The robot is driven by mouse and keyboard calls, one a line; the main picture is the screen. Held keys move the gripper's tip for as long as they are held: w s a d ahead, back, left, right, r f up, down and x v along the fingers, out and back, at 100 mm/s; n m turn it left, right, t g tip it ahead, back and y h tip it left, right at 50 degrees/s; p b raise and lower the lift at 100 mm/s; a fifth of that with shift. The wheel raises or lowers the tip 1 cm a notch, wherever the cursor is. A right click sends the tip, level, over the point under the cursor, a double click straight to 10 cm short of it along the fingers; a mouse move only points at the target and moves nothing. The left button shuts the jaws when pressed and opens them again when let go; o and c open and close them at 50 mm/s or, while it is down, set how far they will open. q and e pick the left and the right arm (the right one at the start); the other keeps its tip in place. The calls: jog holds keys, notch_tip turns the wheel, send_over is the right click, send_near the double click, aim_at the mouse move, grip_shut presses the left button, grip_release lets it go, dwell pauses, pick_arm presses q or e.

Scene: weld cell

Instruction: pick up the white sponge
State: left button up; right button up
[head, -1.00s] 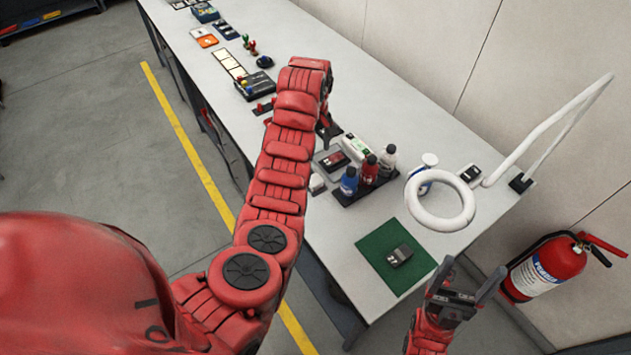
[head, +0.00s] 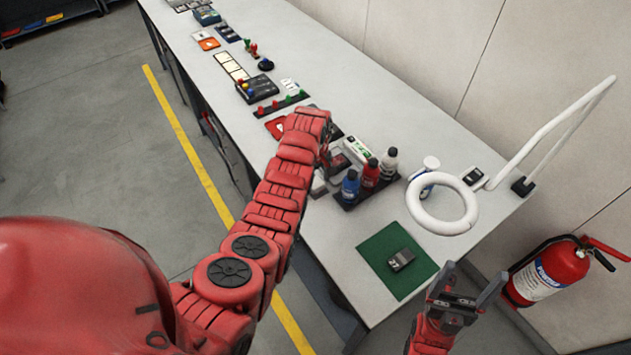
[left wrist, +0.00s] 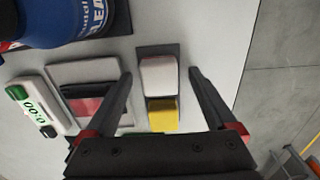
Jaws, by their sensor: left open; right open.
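The white sponge (left wrist: 158,77) lies on a dark strip on the bench, with a yellow block (left wrist: 163,116) right beside it. In the left wrist view my left gripper (left wrist: 160,73) is open, its fingers on either side of the sponge in the picture with visible gaps; I cannot tell its height above the bench. In the head view my left gripper (head: 325,160) is by the bottle tray, mostly hidden by my arm. My right gripper (head: 466,290) is open and empty near the bench's front right end.
A blue bottle (left wrist: 65,20), a red and black item (left wrist: 97,100) in a grey frame and a white-green timer (left wrist: 35,108) sit left of the sponge. A black tray (head: 350,204) holds bottles. A green mat (head: 378,243) carries a dark device. A ring lamp (head: 442,228) overhangs the bench.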

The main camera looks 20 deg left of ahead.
pick_arm(q)
jog(key=shift+f, duration=0.2)
jog(key=c, duration=1.4)
jog(key=shift+r, duration=0.1)
jog(key=shift+w+r+b, duration=0.1)
jog(key=shift+r+b, duration=0.7)
jog(key=shift+b, duration=0.2)
jog(key=shift+r+b, duration=0.55)
jog(key=shift+r, duration=0.05)
jog(key=s+p, duration=0.2)
jog(key=s+d+r+p, duration=0.1)
jog(key=s+p, duration=0.1)
jog(key=p, duration=0.1)
jog(key=s+d+r+p, duration=0.1)
jog(key=s+p, duration=0.1)
jog(key=p, duration=0.1)
jog(key=shift+r, duration=0.1)
jog(key=s+d+p, duration=0.1)
jog(key=s, duration=0.1)
jog(key=s+d+p, duration=0.1)
jog(key=s+p, duration=0.1)
jog(key=s, duration=0.1)
jog(key=s+p, duration=0.2)
jog(key=s, duration=0.1)
jog(key=shift+s+d, duration=0.2)
jog(key=shift+d, duration=0.2)
jog(key=shift+s+d, duration=0.15)
jog(key=shift+s, duration=0.35)
